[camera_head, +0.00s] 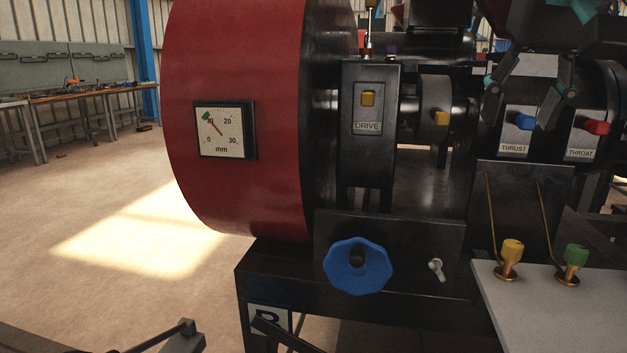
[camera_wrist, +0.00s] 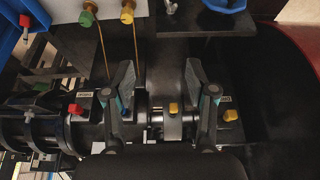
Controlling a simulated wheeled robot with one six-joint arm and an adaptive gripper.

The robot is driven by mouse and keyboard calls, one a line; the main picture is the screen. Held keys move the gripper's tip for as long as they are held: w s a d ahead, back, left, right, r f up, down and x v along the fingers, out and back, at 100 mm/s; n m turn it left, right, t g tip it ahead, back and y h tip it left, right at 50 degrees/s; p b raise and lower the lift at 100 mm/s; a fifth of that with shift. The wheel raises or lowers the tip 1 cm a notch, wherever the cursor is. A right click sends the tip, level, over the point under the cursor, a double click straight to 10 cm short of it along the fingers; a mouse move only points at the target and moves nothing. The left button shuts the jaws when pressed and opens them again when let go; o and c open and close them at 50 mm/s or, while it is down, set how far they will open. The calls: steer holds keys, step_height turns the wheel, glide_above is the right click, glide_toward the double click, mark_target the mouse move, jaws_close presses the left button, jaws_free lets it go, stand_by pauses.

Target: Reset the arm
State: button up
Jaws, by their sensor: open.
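My gripper (camera_head: 520,112) is at the upper right of the head view, in front of the black press body near the THRUST (camera_head: 514,147) panel. The blue THRUST knob (camera_head: 524,121) shows between the fingers in the head view. The red THROAT knob (camera_head: 596,127) is just right of them. I cannot tell whether a finger touches the press.
A large red drum with a mm dial (camera_head: 221,130) stands at left. The DRIVE panel has a yellow knob (camera_head: 367,98). A blue handwheel (camera_head: 357,266) is below. Yellow (camera_head: 511,250) and green (camera_head: 576,256) valves stand on a white top (camera_head: 560,310). Open floor lies left.

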steer(key=w+f+t, duration=0.1)
steer(key=w+f, duration=0.2)
steer(key=f, duration=0.5)
steer(key=w+f, duration=0.4)
steer(key=f, duration=0.3)
steer(key=s+a+f, duration=0.2)
steer(key=s+f, duration=0.2)
steer(key=f, duration=0.4)
steer(key=s+a+f+n, duration=0.1)
steer(key=s+a+f, duration=0.2)
steer(key=s+f, duration=0.2)
steer(key=s+a+f+n+y, duration=0.1)
steer(key=s+f, duration=0.4)
steer(key=f, duration=0.5)
steer(key=shift+s+a+f, duration=0.2)
steer(key=shift+a+f, duration=0.15)
steer(key=shift+a, duration=0.3)
